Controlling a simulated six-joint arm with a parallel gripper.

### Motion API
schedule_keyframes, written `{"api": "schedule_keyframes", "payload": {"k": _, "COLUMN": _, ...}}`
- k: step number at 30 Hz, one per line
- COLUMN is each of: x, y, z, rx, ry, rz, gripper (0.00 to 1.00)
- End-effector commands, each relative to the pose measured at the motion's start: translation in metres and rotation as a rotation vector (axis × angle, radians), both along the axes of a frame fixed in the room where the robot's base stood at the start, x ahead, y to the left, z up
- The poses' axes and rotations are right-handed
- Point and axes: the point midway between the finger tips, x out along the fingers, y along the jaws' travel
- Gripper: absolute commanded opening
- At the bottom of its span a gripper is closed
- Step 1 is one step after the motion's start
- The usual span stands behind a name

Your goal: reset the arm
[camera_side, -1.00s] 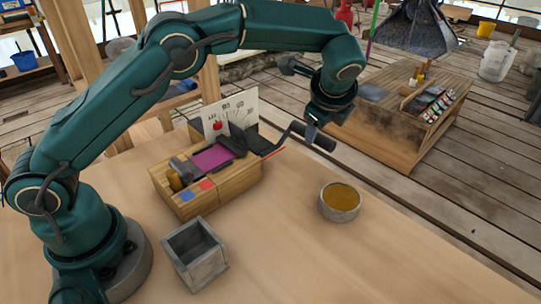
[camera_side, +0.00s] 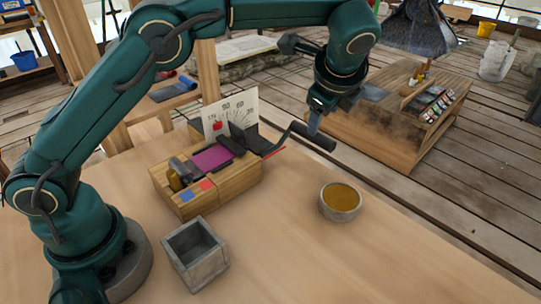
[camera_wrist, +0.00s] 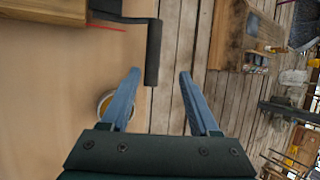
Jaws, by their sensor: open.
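My gripper (camera_side: 314,122) is raised over the far edge of the table in the side view. A black roller handle (camera_side: 312,137) on a bent arm sticks out from the wooden box just below my gripper in the side view. In the wrist view this handle (camera_wrist: 153,52) lies beyond the fingertips, nearer the left finger. I cannot tell whether the handle and the fingers touch, but they look apart.
The wooden box (camera_side: 225,192) with a dial card (camera_side: 232,115) stands on the table. A round bowl with amber contents (camera_side: 340,203) stands to its right, and a grey open box (camera_side: 194,253) in front. A wooden bench (camera_side: 390,138) stands beyond the table. The table's right front is clear.

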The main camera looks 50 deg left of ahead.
Motion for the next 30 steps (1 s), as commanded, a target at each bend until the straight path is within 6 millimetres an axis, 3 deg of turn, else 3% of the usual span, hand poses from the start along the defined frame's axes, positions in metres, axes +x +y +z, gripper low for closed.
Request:
{"api": "schedule_keyframes", "payload": {"k": 7, "x": 0.002, "y": 0.005, "z": 0.007, "rx": -0.008, "ry": -0.016, "rz": 0.013, "gripper": 0.62}}
{"api": "schedule_keyframes", "payload": {"k": 13, "x": -0.008, "y": 0.035, "z": 0.061, "rx": -0.058, "ry": -0.104, "rz": 0.077, "gripper": 0.62}}
{"api": "schedule_keyframes", "payload": {"k": 16, "x": -0.028, "y": 0.053, "z": 0.085, "rx": -0.112, "ry": -0.14, "rz": 0.132, "gripper": 0.62}}
{"api": "schedule_keyframes", "payload": {"k": 21, "x": -0.069, "y": 0.074, "z": 0.108, "rx": -0.235, "ry": -0.199, "rz": 0.257, "gripper": 0.62}}
{"api": "schedule_keyframes", "payload": {"k": 25, "x": -0.105, "y": 0.084, "z": 0.114, "rx": -0.345, "ry": -0.245, "rz": 0.368, "gripper": 0.62}}
{"api": "schedule_keyframes", "payload": {"k": 30, "x": -0.155, "y": 0.09, "z": 0.106, "rx": -0.506, "ry": -0.3, "rz": 0.543, "gripper": 0.62}}
